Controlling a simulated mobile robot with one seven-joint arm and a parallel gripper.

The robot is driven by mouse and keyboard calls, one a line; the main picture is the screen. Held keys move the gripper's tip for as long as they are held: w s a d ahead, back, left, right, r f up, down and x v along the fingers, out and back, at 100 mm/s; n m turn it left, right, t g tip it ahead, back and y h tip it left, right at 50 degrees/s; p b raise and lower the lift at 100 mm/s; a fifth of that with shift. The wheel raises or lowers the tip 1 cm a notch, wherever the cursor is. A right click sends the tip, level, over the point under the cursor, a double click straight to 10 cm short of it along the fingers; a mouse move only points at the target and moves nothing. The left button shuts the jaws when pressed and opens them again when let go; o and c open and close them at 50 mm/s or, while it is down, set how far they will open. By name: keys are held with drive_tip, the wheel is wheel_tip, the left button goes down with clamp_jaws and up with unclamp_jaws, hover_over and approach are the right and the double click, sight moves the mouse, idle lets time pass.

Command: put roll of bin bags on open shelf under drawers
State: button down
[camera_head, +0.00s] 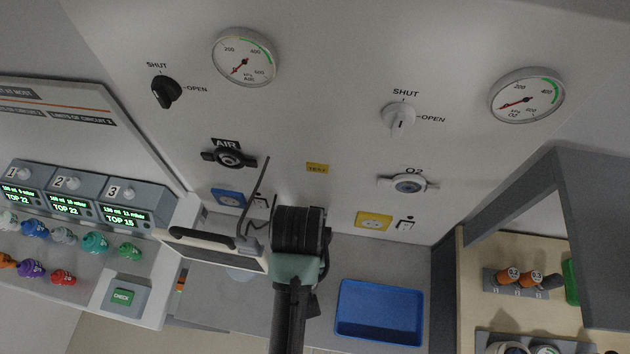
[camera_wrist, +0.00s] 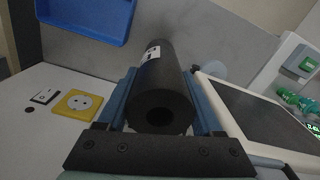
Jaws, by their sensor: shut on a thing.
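The roll of bin bags (camera_wrist: 163,88) is a black cylinder with a hollow core and a small white label, seen end-on in the wrist view. My gripper (camera_wrist: 160,73) is shut on it, with a blue finger along each side. In the head view my gripper (camera_head: 298,235) is in front of the wall panel, above the grey counter. There the roll cannot be told apart from the dark gripper parts. I cannot make out drawers or an open shelf under them in either view.
A blue tray (camera_head: 379,312) lies on the counter, right of my gripper. A framed screen (camera_wrist: 262,112) is close beside the roll. An open wooden cabinet (camera_head: 470,300) with several small items stands at right, beside a grey panel (camera_head: 606,215). A control console (camera_head: 85,270) stands left.

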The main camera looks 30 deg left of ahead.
drive_tip(key=f, duration=0.5)
drive_tip(key=shift+s+p, duration=0.35)
drive_tip(key=shift+p, duration=0.05)
drive_tip(key=shift+w+f, duration=0.1)
drive_tip(key=shift+f, duration=2.15)
drive_tip(key=shift+f, duration=0.15)
drive_tip(key=shift+c, duration=0.2)
unclamp_jaws()
